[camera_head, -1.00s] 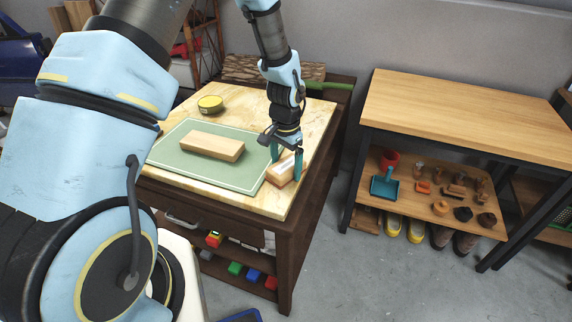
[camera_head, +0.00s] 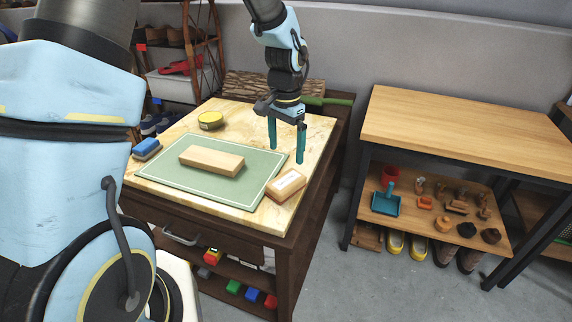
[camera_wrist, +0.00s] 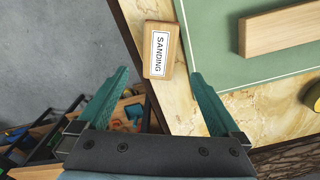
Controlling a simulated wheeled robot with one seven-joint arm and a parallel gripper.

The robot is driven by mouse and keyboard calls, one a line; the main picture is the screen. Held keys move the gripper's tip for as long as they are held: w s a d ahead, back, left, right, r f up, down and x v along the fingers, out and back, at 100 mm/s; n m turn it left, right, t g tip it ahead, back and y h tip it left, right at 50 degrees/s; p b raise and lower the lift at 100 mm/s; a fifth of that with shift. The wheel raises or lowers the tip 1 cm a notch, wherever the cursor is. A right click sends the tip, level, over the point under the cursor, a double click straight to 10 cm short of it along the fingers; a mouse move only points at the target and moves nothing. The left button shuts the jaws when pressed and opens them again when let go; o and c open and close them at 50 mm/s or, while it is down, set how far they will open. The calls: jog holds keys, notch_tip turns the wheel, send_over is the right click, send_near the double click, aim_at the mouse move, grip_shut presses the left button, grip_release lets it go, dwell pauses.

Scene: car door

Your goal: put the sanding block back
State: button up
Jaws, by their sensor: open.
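A light wooden block with a white label (camera_head: 286,184) lies at the front right corner of the table, beside the green mat (camera_head: 160,177). In the wrist view, the label on this block (camera_wrist: 160,52) reads SANDING. My gripper (camera_head: 287,156) is open and empty above and behind the block, its teal fingers pointing down and clear of it. In the wrist view, my gripper's fingers (camera_wrist: 160,76) are spread, with the block beyond them. A blue-topped block (camera_head: 146,147) sits at the table's left edge; I cannot tell what it is.
A plain wooden bar (camera_head: 212,160) lies on the mat, and a yellow round tin (camera_head: 210,119) stands behind it. A wooden bench (camera_head: 460,125) stands to the right across a floor gap, its lower shelf holding a teal dustpan (camera_head: 386,203) and small items. Its top is bare.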

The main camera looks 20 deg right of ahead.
jog(key=w+a+r+n, duration=0.1)
jog(key=a+r+n, duration=0.2)
jog(key=a, duration=0.6)
jog(key=a+r+n, duration=0.3)
jog(key=a+n, duration=0.1)
jog(key=a, duration=0.6)
jog(key=s+a+n+t, duration=0.1)
jog(key=s+a+n, duration=0.4)
jog(key=a, duration=0.6)
jog(key=shift+r+t, duration=0.3)
jog(key=shift+r, duration=0.1)
